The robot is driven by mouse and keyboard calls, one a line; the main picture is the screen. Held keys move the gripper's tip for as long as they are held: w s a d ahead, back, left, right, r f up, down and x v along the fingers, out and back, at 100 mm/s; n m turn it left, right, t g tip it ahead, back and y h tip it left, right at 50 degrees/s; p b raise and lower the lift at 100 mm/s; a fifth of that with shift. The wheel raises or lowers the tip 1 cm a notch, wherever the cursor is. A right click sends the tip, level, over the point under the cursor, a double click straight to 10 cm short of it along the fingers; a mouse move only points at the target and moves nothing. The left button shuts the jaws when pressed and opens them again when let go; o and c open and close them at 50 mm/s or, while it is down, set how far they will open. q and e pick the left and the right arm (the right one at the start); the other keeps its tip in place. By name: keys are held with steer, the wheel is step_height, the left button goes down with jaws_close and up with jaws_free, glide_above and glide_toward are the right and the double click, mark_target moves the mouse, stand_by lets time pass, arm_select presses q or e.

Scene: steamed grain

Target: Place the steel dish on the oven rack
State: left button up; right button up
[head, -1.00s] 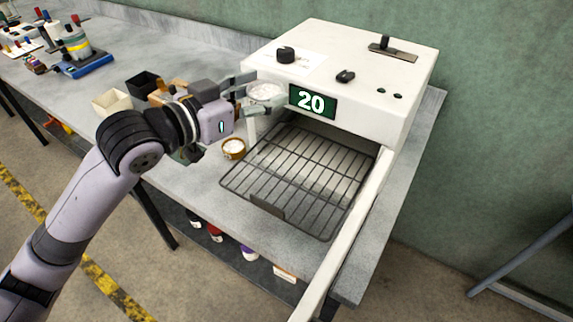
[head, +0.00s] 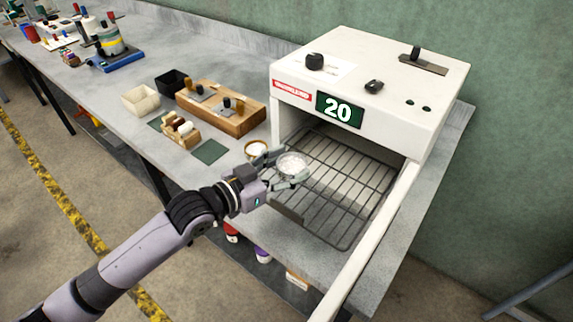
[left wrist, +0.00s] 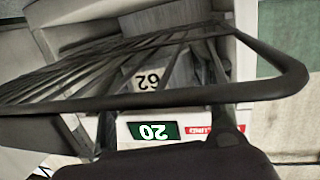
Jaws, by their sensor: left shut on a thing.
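The steel dish (head: 293,163), a small round dish with white contents, is held between the fingers of my left gripper (head: 291,168). In the head view it appears over the left front part of the wire oven rack (head: 345,195). The rack extends out from the open front of the white oven (head: 293,70). Whether the dish touches the rack I cannot tell. The left wrist view is upside down and shows the rack's bars (left wrist: 150,103) close up; the dish cannot be made out there. My right gripper is not in view.
An open oven door (head: 365,240) stands along the rack's right side. A brown-rimmed cup (head: 256,148) sits just left of the gripper. A wooden block (head: 238,122), a cream box (head: 140,101) and a black box (head: 172,82) stand on the bench further left.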

arm_select(q)
steer(key=shift+f, duration=0.15)
steer(key=o, duration=1.2)
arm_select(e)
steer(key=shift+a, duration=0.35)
